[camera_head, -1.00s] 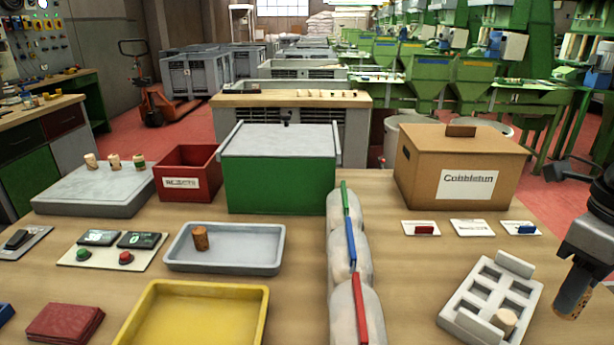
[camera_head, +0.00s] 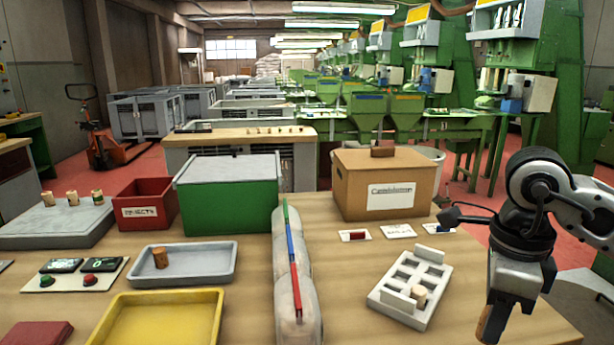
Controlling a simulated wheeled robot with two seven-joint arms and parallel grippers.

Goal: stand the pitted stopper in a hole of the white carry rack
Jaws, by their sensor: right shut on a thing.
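The white carry rack (camera_head: 376,293) lies on the table at the right, its square holes facing up. A pale stopper (camera_head: 419,296) stands in its front right part; the other holes that I can see look empty. My right gripper (camera_head: 496,312) points down, just right of the rack and apart from it. It is shut on a brown cork stopper (camera_head: 488,326) that hangs slightly tilted below the fingers; this one showed dark pits a second ago. Another brown stopper (camera_head: 160,258) stands in the grey tray (camera_head: 215,271). My left gripper is out of view.
A row of pale bags (camera_head: 286,261) with coloured strips divides the table left of the rack. A cardboard box (camera_head: 356,198) and several label cards (camera_head: 398,231) are behind the rack. A yellow tray (camera_head: 165,320), green bin (camera_head: 229,207) and red bin (camera_head: 141,190) are at left.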

